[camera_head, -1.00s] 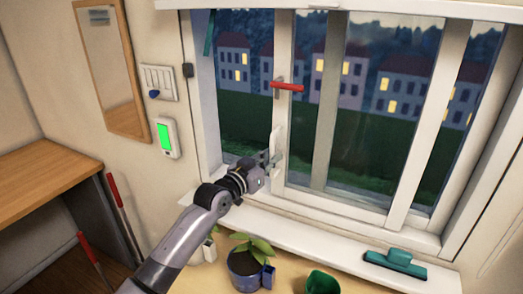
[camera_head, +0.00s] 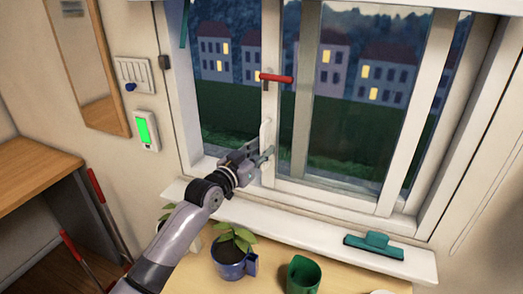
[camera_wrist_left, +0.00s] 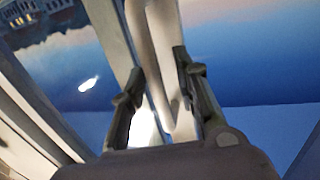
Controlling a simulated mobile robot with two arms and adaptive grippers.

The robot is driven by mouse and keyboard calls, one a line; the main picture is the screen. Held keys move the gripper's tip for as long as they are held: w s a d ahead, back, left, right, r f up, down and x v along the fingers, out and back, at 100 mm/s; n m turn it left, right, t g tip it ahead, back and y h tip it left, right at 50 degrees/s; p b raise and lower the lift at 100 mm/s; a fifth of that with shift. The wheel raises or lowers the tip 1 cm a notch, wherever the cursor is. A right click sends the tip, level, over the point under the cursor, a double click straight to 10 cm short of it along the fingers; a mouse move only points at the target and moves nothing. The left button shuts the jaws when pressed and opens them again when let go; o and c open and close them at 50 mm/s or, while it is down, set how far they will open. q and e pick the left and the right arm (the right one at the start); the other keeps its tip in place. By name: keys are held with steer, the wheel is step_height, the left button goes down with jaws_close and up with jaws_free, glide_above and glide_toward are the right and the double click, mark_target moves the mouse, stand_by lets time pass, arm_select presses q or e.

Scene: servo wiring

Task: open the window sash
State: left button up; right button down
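The white window sash (camera_head: 270,105) stands partly slid to the right, leaving a gap at the left side of the frame. Its red latch handle (camera_head: 277,78) points level to the right. A white pull handle (camera_head: 265,137) sits lower on the sash's left stile. My left gripper (camera_head: 262,154) is at this pull handle. In the left wrist view, its two dark fingers (camera_wrist_left: 157,85) are apart, with the curved white pull handle (camera_wrist_left: 162,50) running between them, nearer the right finger. I cannot tell whether they touch. My right gripper is out of view.
A teal squeegee (camera_head: 374,245) lies on the white sill (camera_head: 310,229). Below are a blue pot with a plant (camera_head: 229,262) and a green cup (camera_head: 303,274). A switch panel (camera_head: 133,74) and a green-lit device (camera_head: 146,130) are on the left wall.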

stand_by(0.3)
arm_select(q)
steer(key=v, duration=1.2)
steer(key=shift+f, duration=0.1)
